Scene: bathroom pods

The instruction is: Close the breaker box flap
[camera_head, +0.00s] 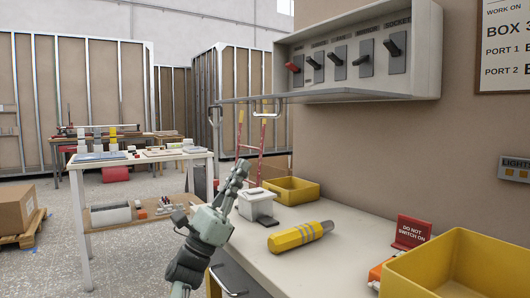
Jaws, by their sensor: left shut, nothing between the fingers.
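The breaker box (428,45) is a pale grey box on the wall at the upper right. One red-handled switch and several black-handled ones show inside. Its flap (330,96) is open, sticking out roughly level from the box's bottom edge and seen almost edge-on. My left gripper (239,168) is shut and empty. It points up in front of the workbench and appears below the flap in the picture, apart from it. My right gripper is not in view.
The workbench (330,270) holds a yellow flashlight-like tool (300,236), a small white box (257,205), yellow bins (455,262) and a red "do not switch on" sign (411,232). A white table (150,158) stands at the left. Open floor lies between.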

